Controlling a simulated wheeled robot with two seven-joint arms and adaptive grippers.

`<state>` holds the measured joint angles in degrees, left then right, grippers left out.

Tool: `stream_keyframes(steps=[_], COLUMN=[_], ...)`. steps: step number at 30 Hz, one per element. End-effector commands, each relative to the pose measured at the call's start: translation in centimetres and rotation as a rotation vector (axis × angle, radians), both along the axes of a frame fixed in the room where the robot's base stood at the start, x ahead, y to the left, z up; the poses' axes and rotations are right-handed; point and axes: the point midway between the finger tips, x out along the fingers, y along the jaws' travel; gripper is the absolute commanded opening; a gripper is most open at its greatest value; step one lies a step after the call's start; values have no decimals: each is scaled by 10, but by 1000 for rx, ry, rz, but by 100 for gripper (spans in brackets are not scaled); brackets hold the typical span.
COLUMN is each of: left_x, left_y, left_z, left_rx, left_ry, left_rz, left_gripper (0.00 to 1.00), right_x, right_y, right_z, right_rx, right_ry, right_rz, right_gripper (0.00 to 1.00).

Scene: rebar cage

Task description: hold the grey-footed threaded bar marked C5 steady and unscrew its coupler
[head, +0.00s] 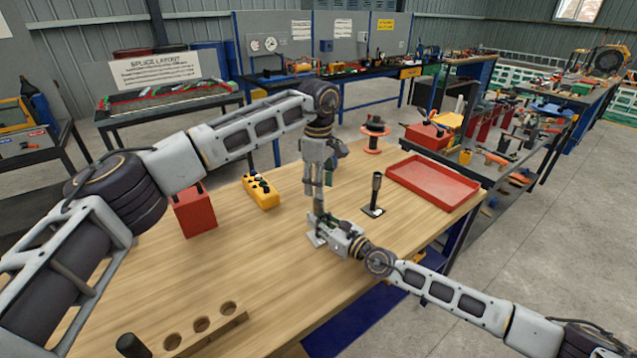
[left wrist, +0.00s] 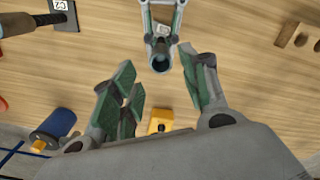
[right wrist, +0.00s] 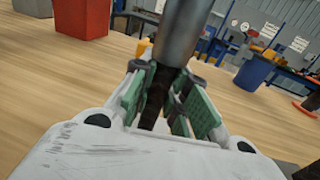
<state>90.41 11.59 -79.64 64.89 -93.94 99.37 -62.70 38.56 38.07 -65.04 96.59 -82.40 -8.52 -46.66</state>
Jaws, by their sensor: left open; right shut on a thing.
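The threaded bar (right wrist: 155,105) stands upright in the right wrist view, with a smooth grey coupler (right wrist: 180,32) on its upper part. Its light grey foot (head: 314,239) shows on the table in the head view; I cannot read its mark there. My right gripper (head: 323,229) is shut on the bar below the coupler. My left gripper (head: 318,192) is above it, pointing down. In the left wrist view its open green-padded fingers (left wrist: 157,65) are spread, with the round coupler top (left wrist: 160,62) between and beyond their tips, apart from the pads.
Another bar with a dark coupler (head: 376,186) stands on a dark foot to the right, labelled C2 (left wrist: 60,5). A red tray (head: 436,181), red box (head: 195,211), yellow control box (head: 261,192) and wooden holed block (head: 205,331) are on the table (head: 260,260).

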Motion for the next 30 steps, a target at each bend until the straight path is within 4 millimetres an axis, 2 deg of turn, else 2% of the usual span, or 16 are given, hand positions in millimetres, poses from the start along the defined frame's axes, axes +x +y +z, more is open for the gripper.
stream_keyframes(steps=[30], left_x=[0], left_y=[1], left_z=[0], left_rx=[4], left_ry=[-2], left_rz=[-824], left_gripper=[45], right_x=[0], right_y=[0], right_z=[0], right_rx=[-1], right_ry=[1], right_rz=[-1], right_gripper=[0])
